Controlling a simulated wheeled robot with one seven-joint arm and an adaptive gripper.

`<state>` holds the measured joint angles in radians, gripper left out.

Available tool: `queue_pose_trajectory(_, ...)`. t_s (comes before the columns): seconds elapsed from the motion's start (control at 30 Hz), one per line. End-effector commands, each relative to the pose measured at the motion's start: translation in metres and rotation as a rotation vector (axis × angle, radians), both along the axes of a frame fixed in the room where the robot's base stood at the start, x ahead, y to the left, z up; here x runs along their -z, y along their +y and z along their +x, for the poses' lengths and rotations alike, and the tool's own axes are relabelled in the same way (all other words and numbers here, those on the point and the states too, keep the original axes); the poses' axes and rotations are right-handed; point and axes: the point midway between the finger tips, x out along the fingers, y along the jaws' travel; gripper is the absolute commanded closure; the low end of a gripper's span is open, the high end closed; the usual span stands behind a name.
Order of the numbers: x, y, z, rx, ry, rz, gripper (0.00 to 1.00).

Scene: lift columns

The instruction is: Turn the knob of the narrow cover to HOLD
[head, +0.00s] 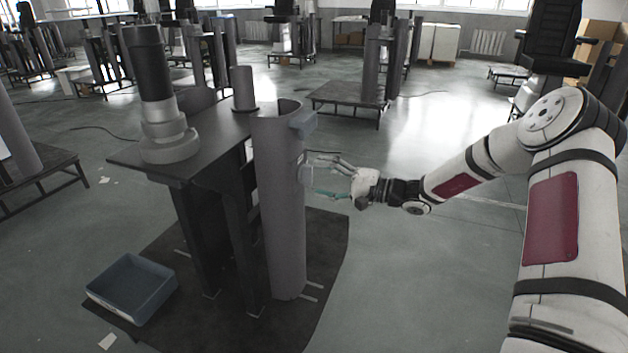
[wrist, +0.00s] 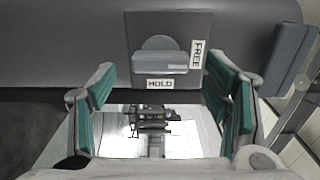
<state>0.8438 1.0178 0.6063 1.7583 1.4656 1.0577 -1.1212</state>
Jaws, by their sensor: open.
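The tall grey curved cover (head: 283,215) stands upright in the head view; it fills the top of the wrist view (wrist: 60,45). Its knob (wrist: 160,62) is a grey disc with a raised bar, on a dark square plate. The bar lies level in the wrist picture, its right end near the FREE label (wrist: 197,54). The HOLD label (wrist: 160,84) is just below the bar. In the head view the knob (head: 305,172) is small, at the cover's right side. My gripper (head: 318,178) is open there, its green-padded fingers (wrist: 160,70) spread either side of the knob, apparently not touching it.
A blue-grey block (head: 303,123) sticks out of the cover above the knob; it is at the right in the wrist view (wrist: 290,60). A dark table (head: 205,150) with a black-and-grey column stands left. A blue bin (head: 130,288) lies on the floor mat.

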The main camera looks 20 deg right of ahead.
Motion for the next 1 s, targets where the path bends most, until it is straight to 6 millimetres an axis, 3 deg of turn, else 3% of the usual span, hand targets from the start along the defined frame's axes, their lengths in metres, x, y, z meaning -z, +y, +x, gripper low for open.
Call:
queue_pose_trajectory(0.2, 0.001, 0.019, 0.013, -0.001, 0.0, 0.0, 0.3)
queue_pose_trajectory(0.57, 0.0, 0.022, 0.016, -0.001, 0.0, 0.0, 0.3)
queue_pose_trajectory(0.8, 0.0, 0.022, 0.016, -0.001, 0.0, 0.0, 0.78)
queue_pose_trajectory(1.0, 0.0, 0.022, 0.016, -0.001, 0.006, 0.004, 0.78)
